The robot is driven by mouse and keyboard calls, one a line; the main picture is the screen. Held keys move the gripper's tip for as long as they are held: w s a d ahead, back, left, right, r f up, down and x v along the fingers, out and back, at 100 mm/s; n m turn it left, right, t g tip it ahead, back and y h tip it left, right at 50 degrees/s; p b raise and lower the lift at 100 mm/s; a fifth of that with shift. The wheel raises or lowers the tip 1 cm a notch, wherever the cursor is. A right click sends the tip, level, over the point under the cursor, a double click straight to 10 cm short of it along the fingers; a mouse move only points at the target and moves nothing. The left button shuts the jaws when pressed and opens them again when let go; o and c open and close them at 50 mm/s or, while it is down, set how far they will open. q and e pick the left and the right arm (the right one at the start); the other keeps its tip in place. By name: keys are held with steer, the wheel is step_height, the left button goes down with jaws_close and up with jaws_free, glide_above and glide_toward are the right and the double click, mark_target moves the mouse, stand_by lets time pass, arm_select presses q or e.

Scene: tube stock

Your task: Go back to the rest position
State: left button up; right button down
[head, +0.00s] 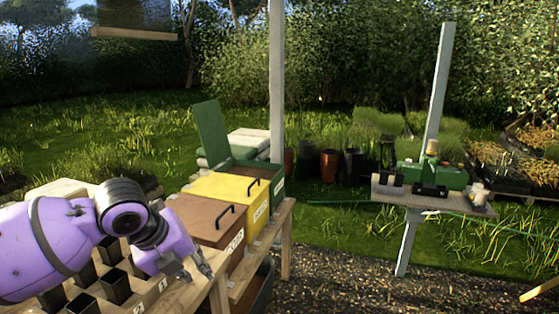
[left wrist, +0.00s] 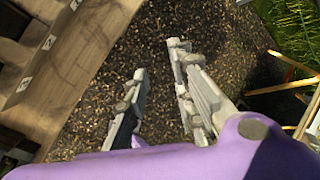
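My left arm comes in from the left in the head view, bent over a wooden rack. My right gripper is in neither view.
The wooden rack (head: 172,300) has dark square tubes. On the bench stand a brown box (head: 210,222) and a yellow box (head: 232,187), both lidded, and a green box (head: 278,187) with its lid up. A small shelf (head: 440,203) is at the right.

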arm_select(q)
steer(key=w+d+f+n+t+h, duration=0.2)
steer(key=d+f+n+t+h, duration=0.1)
steer(key=d+f+n, duration=0.5)
steer(key=s+a+f+n+t+p, duration=0.1)
steer(key=s+f+n+t, duration=0.25)
steer(key=f+n, duration=0.45)
steer(key=s+a+f+n+g+y, duration=0.1)
steer(key=s+a+f+n, duration=0.1)
steer(key=s+f+n, duration=0.2)
steer(key=s+a+f+n+g+y+p, duration=0.1)
steer(key=s+f, duration=0.8)
steer(key=s, duration=1)
steer(key=s+a+f+n+g+y, duration=0.1)
steer(key=s+a+f+n+y, duration=0.2)
steer(key=s+f+n, duration=0.4)
steer(key=s+a+n, duration=0.1)
steer(key=s, duration=0.4)
steer(key=shift+a+f+p, duration=0.3)
steer(key=shift+a, duration=0.1)
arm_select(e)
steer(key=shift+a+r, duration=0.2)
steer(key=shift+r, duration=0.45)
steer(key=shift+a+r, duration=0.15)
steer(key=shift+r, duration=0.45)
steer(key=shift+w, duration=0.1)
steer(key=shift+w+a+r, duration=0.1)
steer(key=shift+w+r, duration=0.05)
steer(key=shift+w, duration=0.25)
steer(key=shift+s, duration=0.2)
